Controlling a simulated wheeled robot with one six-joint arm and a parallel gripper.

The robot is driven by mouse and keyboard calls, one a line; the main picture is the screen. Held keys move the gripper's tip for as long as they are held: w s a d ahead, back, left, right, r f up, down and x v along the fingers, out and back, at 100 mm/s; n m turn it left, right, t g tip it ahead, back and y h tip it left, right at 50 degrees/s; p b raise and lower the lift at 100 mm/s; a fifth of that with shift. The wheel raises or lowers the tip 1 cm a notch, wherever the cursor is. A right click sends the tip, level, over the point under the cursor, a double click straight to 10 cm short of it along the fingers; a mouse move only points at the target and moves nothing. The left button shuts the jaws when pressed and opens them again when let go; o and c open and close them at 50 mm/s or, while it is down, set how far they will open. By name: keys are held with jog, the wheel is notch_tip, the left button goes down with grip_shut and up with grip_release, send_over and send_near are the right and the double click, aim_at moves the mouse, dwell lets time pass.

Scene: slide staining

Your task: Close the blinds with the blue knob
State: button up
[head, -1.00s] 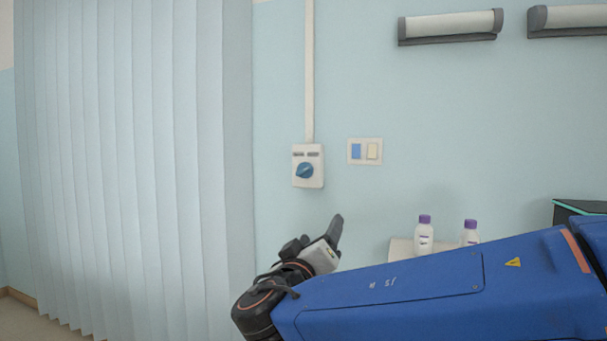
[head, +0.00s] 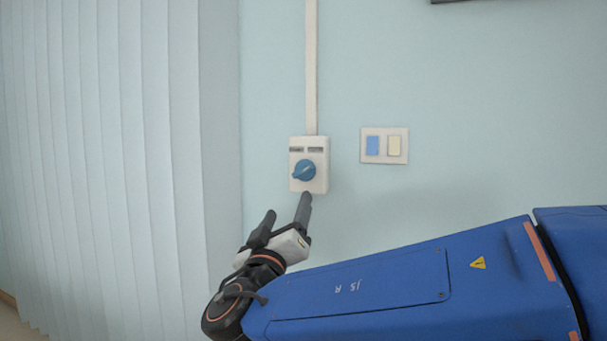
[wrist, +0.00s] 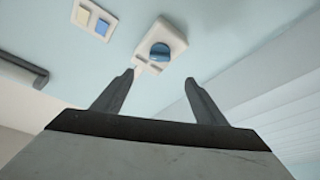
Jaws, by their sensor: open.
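The blue knob (head: 304,170) sits on a white control box (head: 296,185) on the wall, with two small labels above it. In the wrist view the knob (wrist: 160,51) is ahead of the fingers, above the gap between them. My gripper (head: 287,205) is open and empty, just below and in front of the box in the head view. One fingertip overlaps the box's lower edge in the picture; I cannot tell whether it touches. The blinds (head: 130,150) hang at the left as pale vertical slats; the slats overlap in a nearly continuous sheet.
A switch plate (head: 383,159) with one blue and one cream rocker is right of the box. A white conduit (head: 312,70) runs up the wall from the box. The wall around them is bare. A dark-edged fixture (wrist: 22,70) shows at left in the wrist view.

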aim_at(301, 173)
jog(key=x, duration=1.7)
jog(key=shift+w+d+r, duration=0.1)
jog(key=shift+c, duration=0.3)
jog(key=c, duration=1)
